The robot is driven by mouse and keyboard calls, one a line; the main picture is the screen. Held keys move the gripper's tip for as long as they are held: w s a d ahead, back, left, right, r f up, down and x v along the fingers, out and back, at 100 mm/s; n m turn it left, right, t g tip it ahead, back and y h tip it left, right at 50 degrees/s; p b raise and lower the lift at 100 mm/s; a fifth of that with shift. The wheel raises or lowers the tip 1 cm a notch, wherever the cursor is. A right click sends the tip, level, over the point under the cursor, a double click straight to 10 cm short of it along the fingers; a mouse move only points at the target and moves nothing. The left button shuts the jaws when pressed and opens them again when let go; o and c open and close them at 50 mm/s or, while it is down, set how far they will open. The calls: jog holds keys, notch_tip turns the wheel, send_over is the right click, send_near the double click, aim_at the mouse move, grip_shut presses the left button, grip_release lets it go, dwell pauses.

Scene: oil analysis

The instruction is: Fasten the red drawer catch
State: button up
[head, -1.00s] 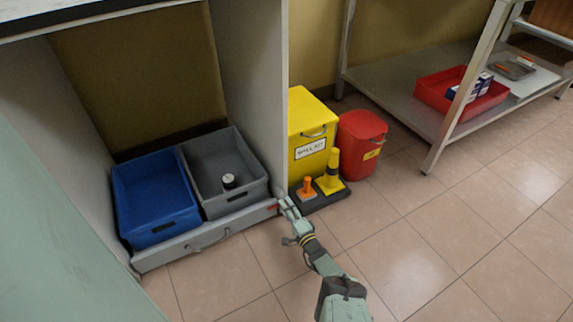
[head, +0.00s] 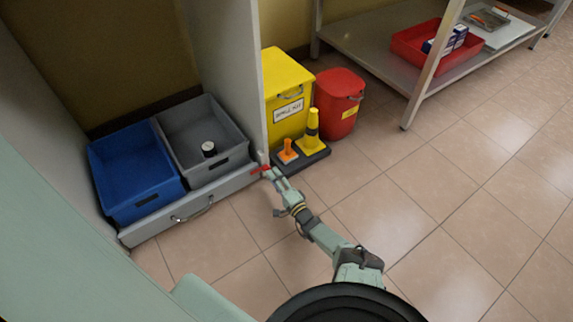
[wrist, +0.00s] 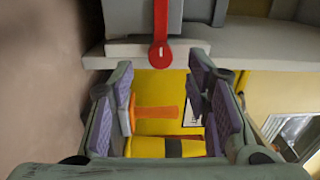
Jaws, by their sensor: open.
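The red drawer catch (head: 260,169) is at the right end of the grey drawer front (head: 222,194), beside the cabinet's side panel. In the wrist view the catch (wrist: 160,50) is a red bar with a round end, lying across the light edge of the drawer and panel. My gripper (head: 273,180) is just right of and in front of the catch. In the wrist view my gripper (wrist: 165,88) is open, its purple pads apart with nothing between them. The catch shows beyond the pads, roughly centred between them. I cannot tell whether anything touches.
A blue bin (head: 135,175) and a grey bin (head: 200,135) stand in the drawer; a small jar (head: 208,149) is in the grey bin. A yellow bin (head: 285,80), red bin (head: 338,95) and cones (head: 312,130) stand close right of the panel. Floor to the right is clear.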

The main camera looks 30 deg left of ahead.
jog(key=shift+v, duration=3.85)
jog(key=shift+s+d+f, duration=0.1)
jog(key=shift+d, duration=0.05)
